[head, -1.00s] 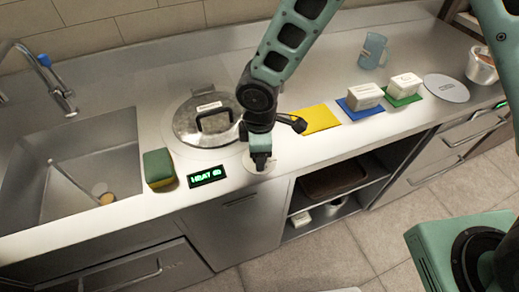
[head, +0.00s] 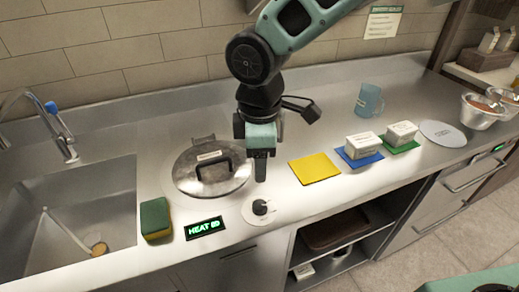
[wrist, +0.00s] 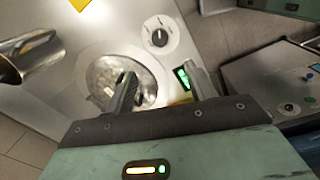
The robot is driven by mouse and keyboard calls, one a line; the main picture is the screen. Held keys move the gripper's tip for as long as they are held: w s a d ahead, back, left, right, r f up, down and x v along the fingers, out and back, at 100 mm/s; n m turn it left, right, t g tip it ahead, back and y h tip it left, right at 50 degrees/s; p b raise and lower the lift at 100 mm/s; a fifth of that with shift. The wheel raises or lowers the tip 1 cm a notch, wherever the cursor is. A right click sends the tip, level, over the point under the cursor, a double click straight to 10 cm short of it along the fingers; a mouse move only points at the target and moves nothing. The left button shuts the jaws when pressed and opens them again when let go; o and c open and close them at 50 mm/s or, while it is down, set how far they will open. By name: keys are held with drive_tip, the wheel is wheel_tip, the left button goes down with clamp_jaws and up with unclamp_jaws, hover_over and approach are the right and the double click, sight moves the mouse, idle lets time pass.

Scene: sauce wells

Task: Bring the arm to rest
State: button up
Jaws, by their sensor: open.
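My gripper (head: 261,168) is open and empty. In the head view it hangs pointing down, above the counter, just above and behind the black knob (head: 260,207) on its pale round plate, apart from it. In the wrist view its two fingers (wrist: 160,95) are spread wide, with the lidded pan beyond them and the knob (wrist: 159,38) in front of them. The green lit display (head: 205,228) beside the knob reads HEAT and a character I cannot read surely; the display also shows between the fingers in the wrist view (wrist: 182,79).
The pan with its lid (head: 205,177) stands left of my gripper. A sponge (head: 155,218) stands by the sink (head: 85,200). A yellow mat (head: 314,168), white blocks on a blue mat (head: 361,160) and a green mat (head: 399,145), and a blue mug (head: 369,100) stand to the right.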

wheel_tip(320, 180, up, 2)
idle(0.5)
drive_tip(key=s+d+m, duration=0.4)
drive_tip(key=s+d, duration=0.1)
drive_tip(key=s, duration=0.3)
drive_tip(key=s+d+m, duration=0.5)
drive_tip(key=s, duration=0.4)
drive_tip(key=shift+r+m+g+y, duration=0.2)
drive_tip(key=shift+m+g+y, duration=0.1)
drive_tip(key=shift+d, duration=0.1)
